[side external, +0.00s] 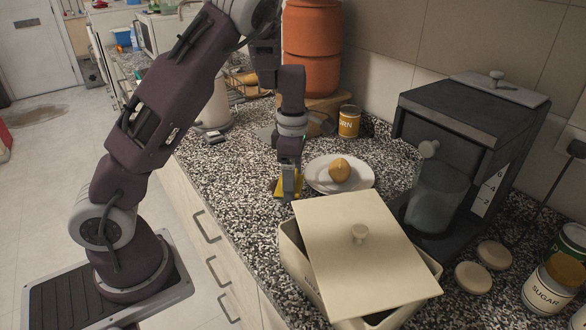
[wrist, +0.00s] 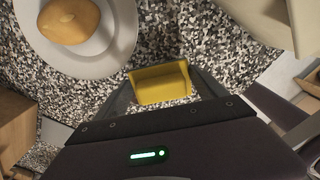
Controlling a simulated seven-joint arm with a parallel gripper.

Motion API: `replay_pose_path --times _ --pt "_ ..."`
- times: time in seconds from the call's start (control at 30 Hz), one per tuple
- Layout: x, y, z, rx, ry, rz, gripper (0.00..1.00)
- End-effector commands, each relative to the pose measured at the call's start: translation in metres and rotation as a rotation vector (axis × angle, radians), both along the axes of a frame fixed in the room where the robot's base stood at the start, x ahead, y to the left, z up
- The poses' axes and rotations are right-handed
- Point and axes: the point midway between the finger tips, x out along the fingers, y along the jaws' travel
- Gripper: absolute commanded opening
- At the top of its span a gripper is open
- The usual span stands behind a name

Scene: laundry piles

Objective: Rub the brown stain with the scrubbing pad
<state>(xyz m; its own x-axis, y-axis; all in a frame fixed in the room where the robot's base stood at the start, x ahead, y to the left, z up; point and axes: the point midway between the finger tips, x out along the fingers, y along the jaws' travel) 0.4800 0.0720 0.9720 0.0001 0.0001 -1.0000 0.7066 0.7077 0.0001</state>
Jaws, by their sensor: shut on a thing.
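My gripper (side external: 289,180) points down over the speckled counter (side external: 228,160) and is shut on a yellow scrubbing pad (side external: 280,189). In the wrist view the pad (wrist: 162,84) sits between the two fingers, close to the counter; I cannot tell whether it touches. No brown stain shows clearly on the counter, and the speckle and my gripper may hide one. A brownish patch (side external: 32,115) shows on the floor at the far left.
A white plate (side external: 318,178) with a brown roundish food item (side external: 340,170) is just right of my gripper. A cream box with a tilted lid (side external: 360,262) stands in front. A dark coffee machine (side external: 460,130) is at right, a corn can (side external: 349,122) behind.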

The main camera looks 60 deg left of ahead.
Motion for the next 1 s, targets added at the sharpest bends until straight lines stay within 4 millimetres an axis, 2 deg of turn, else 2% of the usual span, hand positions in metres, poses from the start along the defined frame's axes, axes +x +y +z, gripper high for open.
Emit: replay_pose_path --times 0.37,0.4,1.0 --pt "0.0 0.003 -0.038 0.0 0.001 0.002 0.49" --pt "0.0 0.008 -0.037 0.001 -0.001 0.002 0.43" --pt "0.001 0.062 -0.038 0.001 -0.001 0.002 0.43"
